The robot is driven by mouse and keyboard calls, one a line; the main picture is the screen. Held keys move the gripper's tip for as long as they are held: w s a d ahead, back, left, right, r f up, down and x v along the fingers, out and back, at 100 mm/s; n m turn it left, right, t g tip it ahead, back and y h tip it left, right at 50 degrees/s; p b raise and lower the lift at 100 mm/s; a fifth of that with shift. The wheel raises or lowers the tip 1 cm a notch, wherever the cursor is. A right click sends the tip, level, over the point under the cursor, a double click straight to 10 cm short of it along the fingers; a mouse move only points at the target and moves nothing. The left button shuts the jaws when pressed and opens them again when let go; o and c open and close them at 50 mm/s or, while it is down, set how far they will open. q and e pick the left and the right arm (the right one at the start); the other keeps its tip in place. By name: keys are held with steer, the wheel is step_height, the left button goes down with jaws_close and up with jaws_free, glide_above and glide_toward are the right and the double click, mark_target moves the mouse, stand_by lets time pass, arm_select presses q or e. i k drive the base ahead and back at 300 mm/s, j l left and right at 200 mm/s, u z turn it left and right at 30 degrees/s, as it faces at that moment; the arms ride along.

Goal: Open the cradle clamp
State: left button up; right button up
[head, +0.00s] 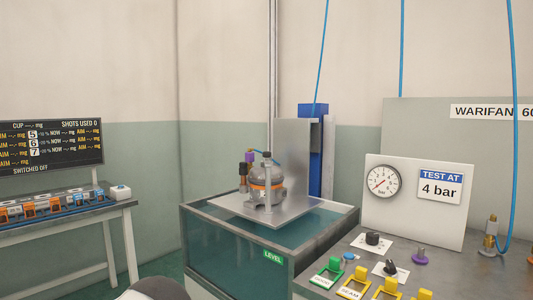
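A grey compressor (266,184) sits upright on a flat metal cradle plate (228,206) over a water tank. An orange band (268,186) runs around the compressor's middle. A pale upright post with a dark top (267,160) stands in front of it; it may be part of the clamp. I cannot tell whether the clamp is open or shut. A purple-topped fitting (249,157) and a dark fitting (243,172) stand at its left. Neither of my grippers is in view.
The glass-sided tank (230,250) has a green LEVEL label (273,257). At right, a bench (470,268) holds knobs, coloured switches and a gauge panel (415,200). At left, a table (75,220) holds several small coloured items below a dark display (50,147). Blue hoses hang at right.

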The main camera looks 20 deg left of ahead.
mark_target(265, 154)
steer(key=j+z, duration=0.45)
steer(key=j, duration=1)
steer(key=i, duration=0.05)
